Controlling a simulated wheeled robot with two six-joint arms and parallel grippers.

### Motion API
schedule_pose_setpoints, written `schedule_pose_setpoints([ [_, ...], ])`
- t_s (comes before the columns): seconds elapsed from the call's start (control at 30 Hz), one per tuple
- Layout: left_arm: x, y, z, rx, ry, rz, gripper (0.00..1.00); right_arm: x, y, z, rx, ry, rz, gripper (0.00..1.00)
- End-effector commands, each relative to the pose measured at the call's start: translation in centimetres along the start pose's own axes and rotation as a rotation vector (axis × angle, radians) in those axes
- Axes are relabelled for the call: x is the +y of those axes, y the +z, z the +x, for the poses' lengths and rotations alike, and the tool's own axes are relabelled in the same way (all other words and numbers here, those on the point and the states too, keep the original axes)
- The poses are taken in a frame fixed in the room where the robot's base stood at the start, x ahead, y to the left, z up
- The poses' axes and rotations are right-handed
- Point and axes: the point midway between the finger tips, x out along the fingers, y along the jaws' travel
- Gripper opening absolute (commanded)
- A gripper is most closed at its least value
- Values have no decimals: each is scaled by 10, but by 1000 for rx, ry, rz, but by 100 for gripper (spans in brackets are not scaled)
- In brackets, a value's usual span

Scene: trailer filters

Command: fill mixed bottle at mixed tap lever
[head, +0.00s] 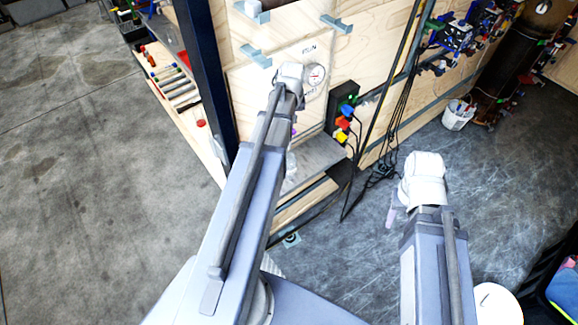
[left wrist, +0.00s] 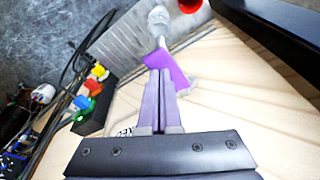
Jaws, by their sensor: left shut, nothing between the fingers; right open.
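In the left wrist view my left gripper (left wrist: 160,80) is shut and empty, its two purple fingers together. A purple tap lever (left wrist: 178,72) is right at the fingertips; I cannot tell if they touch. In the head view my left arm hides the left gripper and most of the tap, with a bit of purple (head: 293,131) showing beside the wrist. My right gripper (head: 391,217) is open and empty, low over the floor, partly hidden by its wrist.
A wooden panel carries a round gauge (head: 315,75) and a black box with coloured plugs (head: 342,122). A grey shelf (head: 318,156) juts out below. Black cables hang to its right. A dark post (head: 208,75) stands left.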

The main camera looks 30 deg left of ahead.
Motion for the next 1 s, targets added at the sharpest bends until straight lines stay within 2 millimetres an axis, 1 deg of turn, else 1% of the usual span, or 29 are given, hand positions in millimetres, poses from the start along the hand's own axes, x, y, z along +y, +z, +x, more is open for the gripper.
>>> schedule_pose_setpoints([
  [0.37, 0, 0, 2, 0, 0, 0, 0, 0, 0, 2, 0, 0, 0, 50],
  [1.0, 0, 5, 26, 0, 0, 0, 0, -2, -2, 26, 0, 1, -5, 50],
])
